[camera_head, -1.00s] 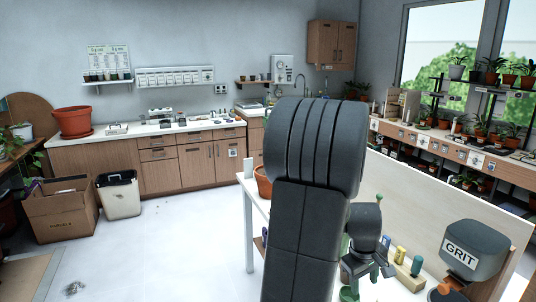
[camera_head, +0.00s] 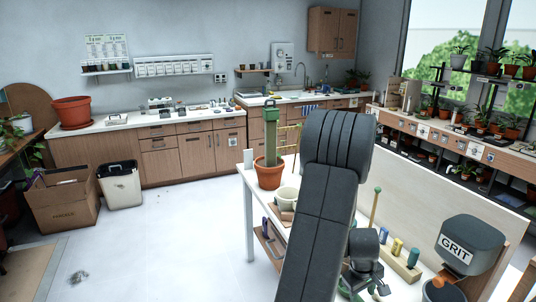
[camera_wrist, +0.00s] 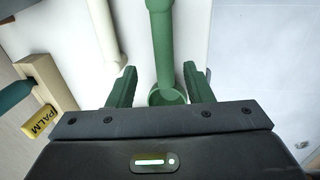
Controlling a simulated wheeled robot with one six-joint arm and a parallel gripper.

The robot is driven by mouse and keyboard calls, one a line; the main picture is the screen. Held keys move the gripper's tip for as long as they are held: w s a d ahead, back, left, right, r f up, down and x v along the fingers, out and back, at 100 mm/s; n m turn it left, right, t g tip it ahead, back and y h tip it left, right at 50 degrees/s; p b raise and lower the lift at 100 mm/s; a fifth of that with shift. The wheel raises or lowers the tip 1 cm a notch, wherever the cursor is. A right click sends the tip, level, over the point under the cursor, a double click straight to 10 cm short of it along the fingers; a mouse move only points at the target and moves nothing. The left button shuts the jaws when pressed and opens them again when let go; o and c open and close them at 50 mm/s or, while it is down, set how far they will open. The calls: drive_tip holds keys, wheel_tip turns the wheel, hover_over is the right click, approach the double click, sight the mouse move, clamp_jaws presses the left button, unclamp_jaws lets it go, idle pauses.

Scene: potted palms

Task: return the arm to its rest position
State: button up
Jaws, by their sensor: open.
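My gripper (camera_wrist: 161,72) has its two green fingers apart in the wrist view. A green upright post (camera_wrist: 162,45) and a small green cup-like ring (camera_wrist: 166,97) show between and beyond the fingers. I cannot tell whether the fingers are around the post or above it. Nothing is clamped between them. In the head view my dark arm rises in front of the white table (camera_head: 247,205) and folds down on its right side.
A pale panel (camera_head: 440,180) stands behind. A cardboard box (camera_head: 65,205) and bin (camera_head: 121,185) stand left on open floor.

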wheel_tip(320, 180, up, 6)
drive_tip(key=p, duration=0.3)
drive_tip(key=shift+f, duration=0.25)
drive_tip(key=w+a+r+n+t+h, duration=0.1)
drive_tip(key=w+a+r+n, duration=0.3)
drive_tip(key=w+a+n, duration=0.3)
drive_tip(key=w+a+r+n+t+h, duration=0.1)
drive_tip(key=w+a+r+n, duration=0.2)
drive_tip(key=w+a+n, duration=0.4)
drive_tip(key=n+p, duration=0.1)
drive_tip(key=n, duration=0.2)
drive_tip(key=shift+w+a+r+t, duration=0.15)
drive_tip(key=shift+a+r+t, duration=0.05)
drive_tip(key=shift+r+t, duration=0.2)
drive_tip(key=shift+f, duration=0.1)
